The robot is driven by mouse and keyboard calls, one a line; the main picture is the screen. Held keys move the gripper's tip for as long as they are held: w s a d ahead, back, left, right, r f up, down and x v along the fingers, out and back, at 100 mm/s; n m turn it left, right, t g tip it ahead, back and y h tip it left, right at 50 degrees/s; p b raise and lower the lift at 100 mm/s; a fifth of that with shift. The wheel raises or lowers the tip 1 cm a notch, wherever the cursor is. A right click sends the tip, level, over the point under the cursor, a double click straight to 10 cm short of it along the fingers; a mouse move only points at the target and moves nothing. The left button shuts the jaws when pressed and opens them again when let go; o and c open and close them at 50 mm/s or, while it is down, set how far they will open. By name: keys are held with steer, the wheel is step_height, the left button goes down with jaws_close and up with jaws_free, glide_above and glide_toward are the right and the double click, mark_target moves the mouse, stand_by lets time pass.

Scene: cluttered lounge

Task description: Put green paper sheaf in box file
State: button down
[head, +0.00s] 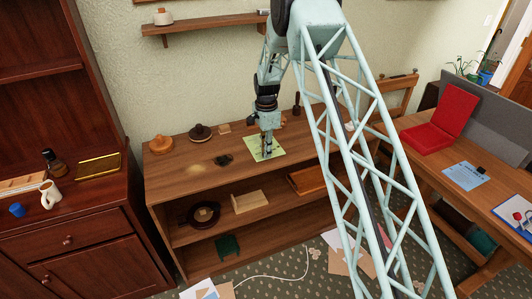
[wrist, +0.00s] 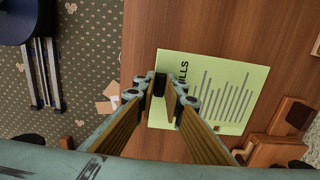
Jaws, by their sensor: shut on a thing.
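In the wrist view the sheaf (wrist: 215,100) shows grey lines and lettering ending in "ILLS". I cannot tell whether the sheaf touches the wood. The red box file (head: 432,138) stands open on the desk at the right, lid up.
The shelf unit (head: 180,170) also carries an orange lidded pot (head: 160,144), a dark brown one (head: 200,132) and a small black object (head: 224,160). On the desk (head: 415,165) lie a blue sheet (head: 462,177) with a black clip and a clipboard (head: 515,215). A grey panel stands behind the box file.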

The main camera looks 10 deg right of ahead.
steer(key=c, duration=2.7)
jaws_free()
steer(key=shift+f, duration=0.1)
steer(key=shift+r+p, duration=0.5)
steer(key=shift+r, duration=5.65)
